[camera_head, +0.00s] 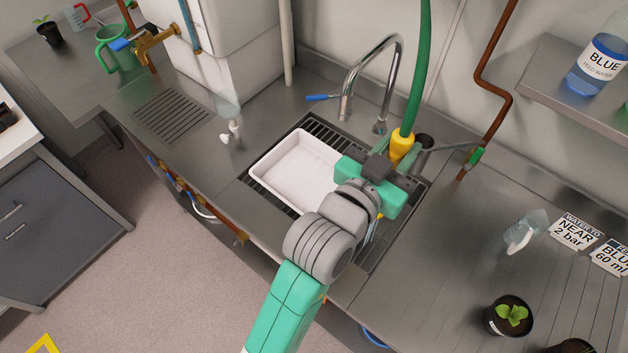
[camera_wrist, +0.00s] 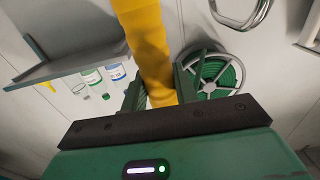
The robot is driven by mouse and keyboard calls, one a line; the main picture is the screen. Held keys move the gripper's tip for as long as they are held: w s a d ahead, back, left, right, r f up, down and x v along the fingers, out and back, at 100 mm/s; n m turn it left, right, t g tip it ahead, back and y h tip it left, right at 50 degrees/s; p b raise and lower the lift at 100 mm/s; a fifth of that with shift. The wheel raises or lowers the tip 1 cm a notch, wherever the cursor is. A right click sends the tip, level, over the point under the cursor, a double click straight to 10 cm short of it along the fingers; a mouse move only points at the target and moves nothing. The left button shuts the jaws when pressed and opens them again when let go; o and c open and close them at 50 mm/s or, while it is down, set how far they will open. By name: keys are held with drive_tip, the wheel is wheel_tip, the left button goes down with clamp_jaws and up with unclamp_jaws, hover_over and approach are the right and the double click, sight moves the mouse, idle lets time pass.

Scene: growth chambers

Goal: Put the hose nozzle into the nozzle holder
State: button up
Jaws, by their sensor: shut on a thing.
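The yellow hose nozzle (camera_head: 402,143) hangs on a green hose (camera_head: 418,60) over the right side of the sink. My gripper (camera_head: 388,160) is shut on it. In the wrist view the yellow nozzle (camera_wrist: 148,45) runs up between the two green fingers of my gripper (camera_wrist: 160,92). The nozzle's lower part is mostly hidden behind my gripper in the head view. A dark round fitting (camera_head: 424,141), just right of the nozzle, may be the nozzle holder; I cannot tell for sure, and the nozzle appears beside it.
A white tray (camera_head: 298,170) sits on the sink grating left of my gripper. A chrome faucet (camera_head: 385,52) arches behind it. A copper pipe (camera_head: 490,85) with a green-handled valve (camera_head: 476,157) stands right. A spray bottle (camera_head: 525,232) and potted plant (camera_head: 508,316) occupy the right counter.

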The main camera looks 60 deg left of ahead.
drive_tip(key=shift+r+p, duration=3.85)
drive_tip(key=shift+r, duration=0.9)
drive_tip(key=shift+f, duration=0.1)
drive_tip(key=x, duration=0.7)
drive_tip(key=shift+b, duration=0.35)
drive_tip(key=shift+b+x, duration=1.65)
drive_tip(key=shift+x, duration=4.6)
drive_tip(key=shift+d+f, duration=0.1)
drive_tip(key=shift+f+b, duration=0.5)
drive_tip(key=shift+f, duration=0.25)
drive_tip(key=shift+f+b, duration=0.65)
drive_tip(key=shift+f, duration=0.4)
